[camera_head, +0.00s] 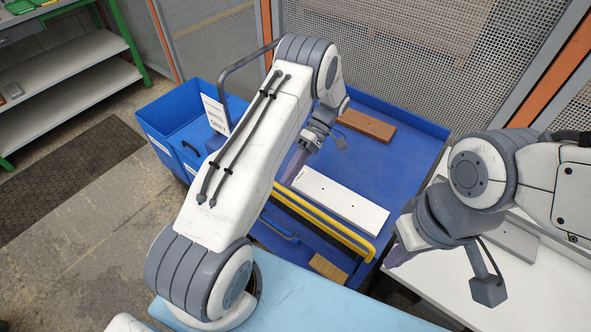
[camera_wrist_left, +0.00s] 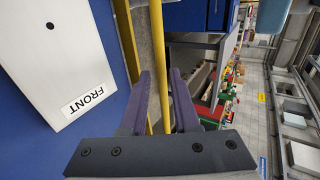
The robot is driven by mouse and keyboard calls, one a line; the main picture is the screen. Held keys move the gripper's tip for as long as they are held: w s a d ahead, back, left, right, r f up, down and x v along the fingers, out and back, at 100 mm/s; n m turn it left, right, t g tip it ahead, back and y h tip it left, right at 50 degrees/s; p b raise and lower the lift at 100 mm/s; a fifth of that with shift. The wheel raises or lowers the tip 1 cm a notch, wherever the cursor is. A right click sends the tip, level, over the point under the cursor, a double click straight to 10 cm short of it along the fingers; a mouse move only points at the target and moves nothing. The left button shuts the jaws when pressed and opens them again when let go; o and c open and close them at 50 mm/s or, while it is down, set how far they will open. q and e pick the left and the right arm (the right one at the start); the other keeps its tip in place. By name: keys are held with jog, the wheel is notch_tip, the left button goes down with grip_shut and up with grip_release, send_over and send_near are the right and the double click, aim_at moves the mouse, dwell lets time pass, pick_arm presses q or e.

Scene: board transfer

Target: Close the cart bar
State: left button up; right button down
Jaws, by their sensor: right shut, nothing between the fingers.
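The blue cart (camera_head: 405,150) stands in the middle of the head view. Its yellow bar (camera_head: 335,228) shows as two near-parallel rails along the cart's near side, joined by a bend at the right end. In the left wrist view, one rail of the yellow bar (camera_wrist_left: 207,70) runs into the gap between my left gripper's purple fingers (camera_wrist_left: 162,100). Those fingers are apart; I cannot tell whether they touch the bar. In the head view my left gripper (camera_head: 292,165) is partly hidden by its arm. My right gripper (camera_head: 388,258) is shut and empty, right of the cart.
A white board (camera_head: 345,205) marked FRONT and a brown board (camera_head: 367,124) lie on the cart. A blue bin (camera_head: 165,110) stands left of it. A white table (camera_head: 450,285) with a grey board (camera_head: 512,240) is at right. A light-blue surface (camera_head: 310,300) is in front.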

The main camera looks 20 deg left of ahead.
pick_arm(q)
jog(key=shift+b+v, duration=0.3)
jog(key=shift+v, duration=1.3)
jog(key=shift+d+r, duration=0.1)
jog(key=s+d+r+m+t, duration=0.5)
jog(key=d+r+m+t, duration=0.1)
jog(key=d+r+m, duration=0.5)
jog(key=s+d+r+m+t+h, duration=0.1)
jog(key=s+d+r+m+t, duration=0.1)
jog(key=s+m, duration=0.4)
jog(key=s+d+r+m+t+h, duration=0.2)
jog(key=s+d+m+t, duration=0.1)
jog(key=s, duration=0.8)
jog(key=d+m, duration=0.1)
jog(key=m, duration=0.1)
jog(key=shift+m+h, duration=0.3)
jog(key=shift+m, duration=0.1)
